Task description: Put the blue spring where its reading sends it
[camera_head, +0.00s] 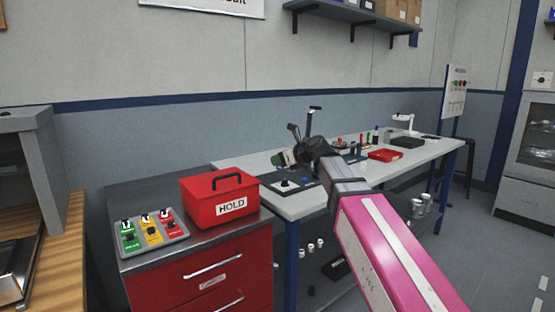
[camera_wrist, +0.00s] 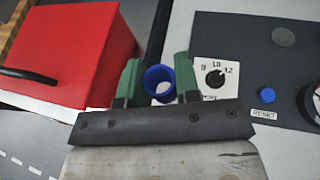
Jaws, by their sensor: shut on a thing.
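My gripper (camera_wrist: 158,70) has two green fingers and is shut on the blue spring (camera_wrist: 160,84), a short blue ring open at its top, in the wrist view. The spring is between the fingers, beside a white dial plate with a black knob (camera_wrist: 215,78). I cannot tell whether it touches the surface below. In the head view my gripper (camera_head: 284,158) is over the left end of the long bench, above a dark test device (camera_head: 292,194); the spring cannot be made out there. The device has a blue RESET button (camera_wrist: 267,95). No reading can be made out.
A red HOLD box (camera_head: 212,205) with a black handle stands on the red cabinet (camera_head: 200,270). Left of it is a grey panel with green, yellow and red sections (camera_head: 152,236). A red tray (camera_head: 385,155) and a dark box (camera_head: 407,142) stand farther along the bench.

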